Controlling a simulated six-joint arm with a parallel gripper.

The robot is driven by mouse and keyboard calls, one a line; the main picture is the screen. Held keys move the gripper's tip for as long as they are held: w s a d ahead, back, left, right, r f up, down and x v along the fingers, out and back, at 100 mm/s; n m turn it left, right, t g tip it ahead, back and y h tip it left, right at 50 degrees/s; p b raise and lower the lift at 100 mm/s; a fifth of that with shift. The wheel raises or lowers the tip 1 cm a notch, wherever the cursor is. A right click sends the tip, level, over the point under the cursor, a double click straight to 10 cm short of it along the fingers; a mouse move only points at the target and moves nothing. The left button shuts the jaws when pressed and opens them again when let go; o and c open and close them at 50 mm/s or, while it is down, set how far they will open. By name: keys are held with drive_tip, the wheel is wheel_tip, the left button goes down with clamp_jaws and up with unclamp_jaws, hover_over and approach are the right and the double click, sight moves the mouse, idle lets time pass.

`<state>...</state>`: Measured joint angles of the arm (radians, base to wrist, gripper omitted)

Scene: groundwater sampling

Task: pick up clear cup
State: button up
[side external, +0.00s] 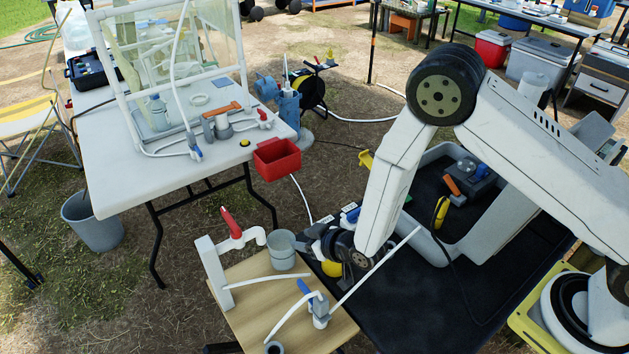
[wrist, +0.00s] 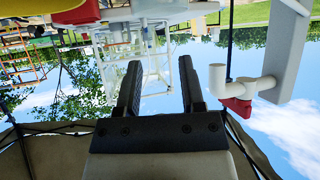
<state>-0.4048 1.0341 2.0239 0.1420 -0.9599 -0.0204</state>
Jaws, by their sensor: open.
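The clear cup (side external: 281,252), greyish and translucent, stands upright on the wooden board (side external: 255,291) in the side external view, just below and right of the spout of a white tap. My gripper (side external: 309,240) is close to the right of the cup, at about its height. Whether its fingers touch the cup cannot be told from this angle. In the wrist view my gripper (wrist: 161,80) is open, with a clear gap between its two dark fingers. I cannot make out the cup with certainty there.
The white tap with a red handle (side external: 230,222) rises behind the cup, and its pipe (wrist: 250,88) shows right of my fingers in the wrist view. A blue-handled valve (side external: 318,307) and white tubes lie on the board. A red bin (side external: 277,159) hangs from the white table (side external: 112,158).

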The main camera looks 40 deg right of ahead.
sight(269, 247)
drive_tip(key=shift+n+t+y, duration=0.3)
drive_tip(key=shift+t+y, duration=0.1)
drive_tip(key=shift+t, duration=0.3)
drive_tip(key=shift+s+a+f, duration=0.25)
drive_tip(key=shift+a+f, duration=0.4)
drive_tip(key=shift+f, duration=0.2)
drive_tip(key=shift+s+a+f, duration=0.2)
drive_tip(key=shift+a+f, duration=0.45)
drive_tip(key=shift+f, duration=0.15)
drive_tip(key=shift+w, duration=0.1)
drive_tip(key=shift+x, duration=1.2)
drive_tip(key=shift+x, duration=2.6)
drive_tip(key=shift+a, duration=0.1)
clamp_jaws()
drive_tip(key=shift+f, duration=0.15)
